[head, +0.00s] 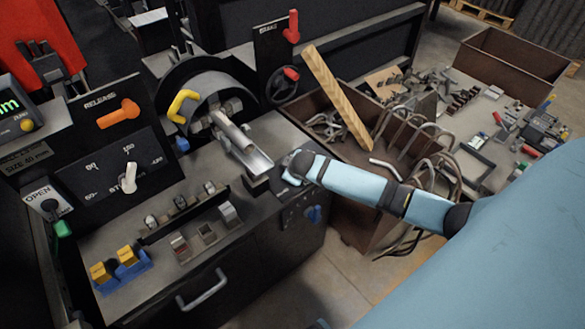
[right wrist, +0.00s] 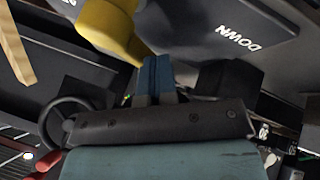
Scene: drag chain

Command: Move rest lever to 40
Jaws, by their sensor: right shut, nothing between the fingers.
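My right arm comes in from the right in the head view. Its gripper (head: 289,172) is just right of the grey metal trough (head: 242,145), above the bench's right part. In the right wrist view the blue fingers (right wrist: 155,72) are together and empty. They point at a thick yellow part (right wrist: 108,25), beside a dark plate marked DOWN; contact cannot be told. No label for the rest lever is readable. A white lever (head: 130,177) stands on a numbered dial panel at the left, with an orange lever (head: 118,114) above it. A yellow handle (head: 182,106) is on the round machine.
A red-knobbed handwheel (head: 285,85) stands behind. A wooden plank (head: 337,97) leans over a rusty bin (head: 318,108) with bent pipes. Small metal blocks (head: 181,247) and a blue holder with yellow pieces (head: 122,272) lie on the bench. A blue knob (head: 315,213) is on the front.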

